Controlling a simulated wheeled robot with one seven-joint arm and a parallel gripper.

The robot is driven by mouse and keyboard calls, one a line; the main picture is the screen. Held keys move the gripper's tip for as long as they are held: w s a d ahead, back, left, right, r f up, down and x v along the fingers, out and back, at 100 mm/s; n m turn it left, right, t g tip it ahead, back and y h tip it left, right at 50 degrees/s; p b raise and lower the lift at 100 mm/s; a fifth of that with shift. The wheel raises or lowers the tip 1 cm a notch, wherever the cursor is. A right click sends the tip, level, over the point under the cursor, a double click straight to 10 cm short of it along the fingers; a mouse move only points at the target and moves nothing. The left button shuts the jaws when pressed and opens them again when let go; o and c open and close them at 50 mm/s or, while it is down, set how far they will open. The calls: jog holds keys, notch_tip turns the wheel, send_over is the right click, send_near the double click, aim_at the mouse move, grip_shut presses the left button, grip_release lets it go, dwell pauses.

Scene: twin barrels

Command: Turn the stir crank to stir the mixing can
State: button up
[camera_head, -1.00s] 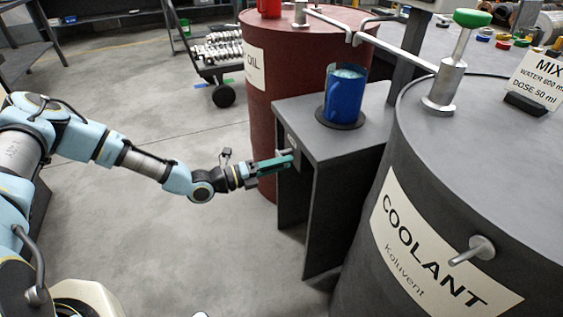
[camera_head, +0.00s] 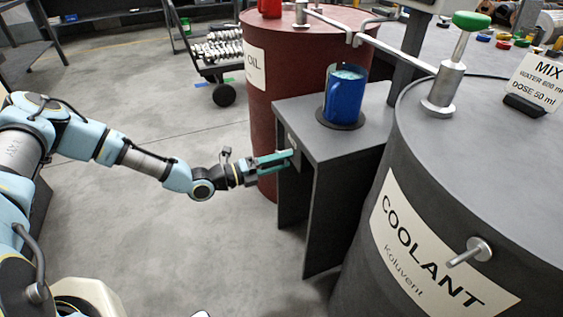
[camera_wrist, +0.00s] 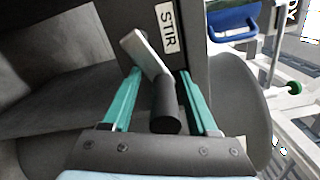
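The mixing can (camera_head: 345,96) is a blue mug-like can with a handle, filled with pale liquid. It stands on a dark round pad on top of the grey stand (camera_head: 290,115). The stir crank shows in the wrist view as a flat metal arm (camera_wrist: 145,50) with a dark cylindrical grip (camera_wrist: 165,105), beside a STIR label (camera_wrist: 167,27). My gripper (camera_head: 288,156) is at the stand's left face. In the wrist view my gripper (camera_wrist: 160,78) is open, its green fingers on either side of the crank grip, with gaps visible at both sides.
The red OIL barrel (camera_head: 262,120) stands behind the stand. The grey COOLANT barrel (camera_head: 380,270) is close at its right, with a tap (camera_head: 470,252) sticking out and a green-topped pump (camera_head: 470,20). A wheeled cart (camera_head: 215,65) is further back. Floor at the left is clear.

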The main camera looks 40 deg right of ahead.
jog(key=shift+a, duration=0.1)
jog(key=v, duration=1)
jog(key=shift+w+a+b, duration=0.15)
jog(key=shift+a+b, duration=0.15)
jog(key=shift+b, duration=0.15)
